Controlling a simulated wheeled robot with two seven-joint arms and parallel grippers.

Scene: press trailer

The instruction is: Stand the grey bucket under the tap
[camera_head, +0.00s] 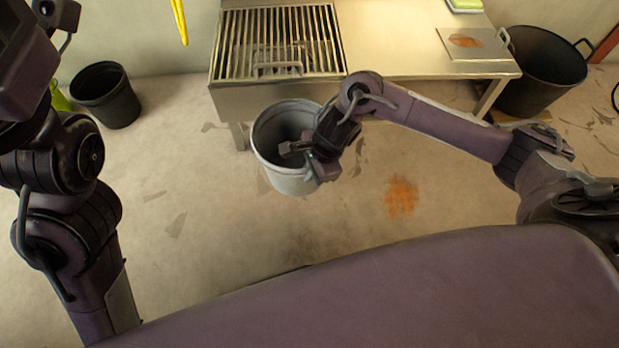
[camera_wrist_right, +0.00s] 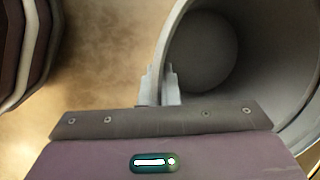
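The grey bucket (camera_head: 287,180) is upright in front of the metal bench, its open top facing up. My right gripper (camera_head: 290,149) is at the right side of its rim. In the right wrist view the gripper's fingers (camera_wrist_right: 161,86) are close together with the bucket's wall (camera_wrist_right: 172,50) between them. I cannot tell whether the bucket touches the floor. My left gripper (camera_head: 62,18) seems to show only partly at the top left, and its fingers cannot be made out. I cannot make out a tap.
A metal bench (camera_head: 390,60) with a slatted grate (camera_head: 280,40) stands behind the bucket. A black bucket (camera_head: 105,95) is at the left and a large black tub (camera_head: 540,75) at the right. A yellow strip (camera_head: 179,20) hangs at the top. The floor in front has an orange stain (camera_head: 401,196).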

